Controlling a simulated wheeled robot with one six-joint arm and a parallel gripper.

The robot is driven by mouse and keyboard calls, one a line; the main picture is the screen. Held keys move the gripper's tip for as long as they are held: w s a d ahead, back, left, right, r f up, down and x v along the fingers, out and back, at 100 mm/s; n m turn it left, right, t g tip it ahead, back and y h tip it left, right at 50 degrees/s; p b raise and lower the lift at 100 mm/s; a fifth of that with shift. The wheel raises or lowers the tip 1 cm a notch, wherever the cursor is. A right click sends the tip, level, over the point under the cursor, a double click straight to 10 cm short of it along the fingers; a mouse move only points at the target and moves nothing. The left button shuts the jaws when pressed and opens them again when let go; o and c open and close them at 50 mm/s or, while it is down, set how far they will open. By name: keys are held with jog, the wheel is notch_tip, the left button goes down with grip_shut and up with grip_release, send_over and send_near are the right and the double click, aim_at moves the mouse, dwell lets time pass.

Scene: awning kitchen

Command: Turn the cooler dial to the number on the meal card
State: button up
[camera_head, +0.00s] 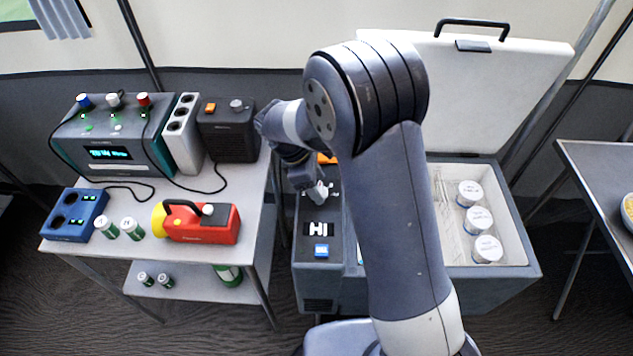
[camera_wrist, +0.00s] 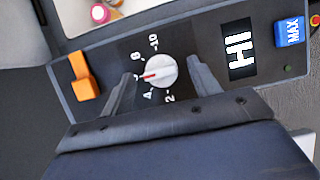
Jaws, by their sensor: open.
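The cooler (camera_head: 340,285) stands open, with a control panel on its left end. In the wrist view the white dial (camera_wrist: 162,71) carries a red pointer that points left. Numbers such as -10, 8, 4 and 2 ring it; the mark by the pointer is partly hidden by a finger. A display (camera_wrist: 238,49) reads HI. My gripper (camera_wrist: 160,68) is open, with one finger on each side of the dial; I cannot tell whether they touch it. In the head view my gripper (camera_head: 318,192) is over the panel. I cannot make out a meal card.
An orange switch (camera_wrist: 83,76) and a blue MAX button (camera_wrist: 290,31) flank the dial. The raised lid (camera_head: 520,75) stands behind the cooler, which holds white-lidded jars (camera_head: 478,220). A crowded side table (camera_head: 240,190) is left; another table (camera_head: 600,175) is right.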

jog(key=shift+c, duration=0.4)
jog(key=c, duration=0.9)
jog(key=shift+m, duration=0.3)
jog(key=m+p, duration=0.1)
jog(key=m+g+p, duration=0.1)
jog(key=m, duration=0.1)
jog(key=shift+w+r+g, duration=0.15)
jog(key=shift+g, duration=0.15)
jog(key=m+p, duration=0.1)
jog(key=m, duration=0.1)
jog(key=m+g+y+p, duration=0.1)
jog(key=m, duration=0.2)
jog(key=shift+w+d, duration=0.15)
jog(key=m, duration=0.2)
jog(key=m+g+y, duration=0.1)
jog(key=m, duration=0.1)
jog(key=shift+w+d+m+y+p, duration=0.1)
jog(key=shift+d+m+y+p, duration=0.05)
jog(key=shift+m+y+p, duration=0.2)
jog(key=m+y, duration=0.1)
jog(key=m, duration=0.3)
jog(key=shift+d+m+g+y, duration=0.15)
jog(key=shift+m+g+y, duration=0.1)
jog(key=shift+g+y, duration=0.1)
